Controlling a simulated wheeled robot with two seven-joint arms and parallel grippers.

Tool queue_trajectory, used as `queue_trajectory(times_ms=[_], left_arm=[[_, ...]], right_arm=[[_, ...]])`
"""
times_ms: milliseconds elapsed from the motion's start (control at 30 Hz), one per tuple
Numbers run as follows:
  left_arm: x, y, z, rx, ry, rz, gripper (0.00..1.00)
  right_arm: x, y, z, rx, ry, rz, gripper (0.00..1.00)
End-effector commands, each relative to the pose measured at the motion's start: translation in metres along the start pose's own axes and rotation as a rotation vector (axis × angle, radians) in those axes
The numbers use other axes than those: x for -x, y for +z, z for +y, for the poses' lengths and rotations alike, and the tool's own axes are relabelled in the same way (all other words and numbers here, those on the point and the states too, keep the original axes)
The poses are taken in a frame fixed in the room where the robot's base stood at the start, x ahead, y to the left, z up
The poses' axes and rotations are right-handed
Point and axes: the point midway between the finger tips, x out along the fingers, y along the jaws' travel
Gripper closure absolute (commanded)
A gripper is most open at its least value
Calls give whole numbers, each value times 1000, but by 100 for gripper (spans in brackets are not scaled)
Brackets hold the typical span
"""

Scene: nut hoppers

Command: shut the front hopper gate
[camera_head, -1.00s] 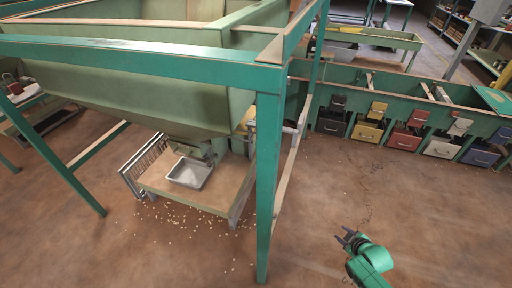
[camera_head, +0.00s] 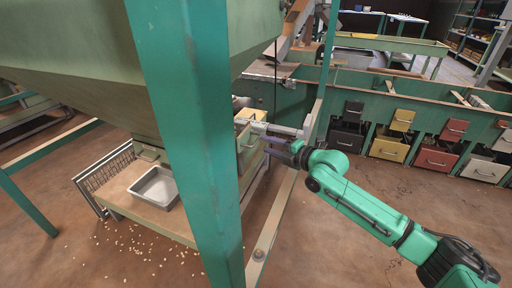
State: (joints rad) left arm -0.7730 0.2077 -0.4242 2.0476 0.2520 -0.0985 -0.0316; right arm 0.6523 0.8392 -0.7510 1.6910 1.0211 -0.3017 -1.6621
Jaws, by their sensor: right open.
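The large green hopper (camera_head: 75,65) fills the upper left, behind a thick green post (camera_head: 190,130). Under its outlet is a small green gate part with a handle (camera_head: 149,154); how far it is open I cannot tell. A grey metal bar (camera_head: 284,130) runs sideways to the right of the post. My right gripper (camera_head: 276,146) is open, just below this bar and pointing left; whether it touches the bar I cannot tell. My left gripper is out of view.
A grey metal tray (camera_head: 154,187) sits on a wooden-topped stand (camera_head: 122,193) below the hopper. Nuts are scattered on the floor. A green trough with several coloured drawers, one of them red (camera_head: 435,160), stands at the right.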

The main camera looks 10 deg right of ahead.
Motion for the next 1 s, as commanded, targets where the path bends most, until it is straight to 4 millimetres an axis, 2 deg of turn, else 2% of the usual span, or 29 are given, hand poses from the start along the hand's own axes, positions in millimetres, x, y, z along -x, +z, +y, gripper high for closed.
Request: queue_trajectory(times_ms=[33,100,200,333,567,600,667,700,1000], left_arm=[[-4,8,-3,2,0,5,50],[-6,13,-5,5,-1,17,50],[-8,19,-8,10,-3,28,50],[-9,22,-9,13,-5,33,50],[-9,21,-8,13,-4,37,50],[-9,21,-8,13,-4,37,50],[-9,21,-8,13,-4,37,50],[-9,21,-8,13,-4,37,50],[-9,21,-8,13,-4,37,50]], right_arm=[[-15,-1,-2,-2,6,1,58],[-32,-1,-2,-1,6,1,58],[-49,0,-2,-2,3,0,58],[-60,0,-1,-1,1,0,58],[-60,0,0,0,0,0,58],[-60,0,0,0,0,0,73],[-60,0,0,0,0,0,96],[-60,0,0,0,0,0,100],[-60,0,0,-1,0,-1,100]])
